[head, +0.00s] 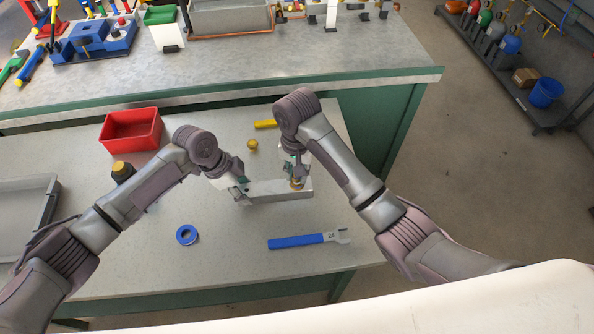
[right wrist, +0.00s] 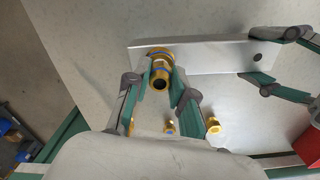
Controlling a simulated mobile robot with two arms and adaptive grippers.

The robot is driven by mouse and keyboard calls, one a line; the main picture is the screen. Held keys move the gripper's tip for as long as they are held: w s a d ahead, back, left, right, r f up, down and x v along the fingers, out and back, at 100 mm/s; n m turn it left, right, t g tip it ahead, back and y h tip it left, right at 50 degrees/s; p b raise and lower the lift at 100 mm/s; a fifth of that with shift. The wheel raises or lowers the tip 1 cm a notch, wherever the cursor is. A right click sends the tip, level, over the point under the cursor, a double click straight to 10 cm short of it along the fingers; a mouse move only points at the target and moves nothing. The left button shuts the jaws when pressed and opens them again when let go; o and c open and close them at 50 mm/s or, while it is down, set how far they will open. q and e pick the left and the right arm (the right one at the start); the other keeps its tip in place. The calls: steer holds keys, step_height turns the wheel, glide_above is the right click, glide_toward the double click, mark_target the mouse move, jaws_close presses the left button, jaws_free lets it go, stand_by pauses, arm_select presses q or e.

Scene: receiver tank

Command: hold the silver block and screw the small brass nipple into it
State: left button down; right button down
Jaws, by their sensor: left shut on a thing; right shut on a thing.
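The silver block (head: 278,191) lies flat near the middle of the light table. My left gripper (head: 243,194) is shut on its left end; in the right wrist view its fingers are at the block's right end, close to a dark hole. The small brass nipple (right wrist: 159,78) is upright at the block's other end, its open bore facing the camera. My right gripper (right wrist: 156,88) is shut on the nipple, one finger on each side. A brass collar (right wrist: 158,56) shows against the block beneath it. How deep the nipple sits in the block is hidden.
A blue-handled wrench (head: 305,240) and a blue tape ring (head: 187,235) lie in front. A red bin (head: 131,129), a grey tray (head: 25,215) and a dark yellow-topped container (head: 122,171) stand left. Brass fittings (head: 252,144) lie behind the block.

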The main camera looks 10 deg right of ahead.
steer(key=c, duration=0.9)
jaws_free()
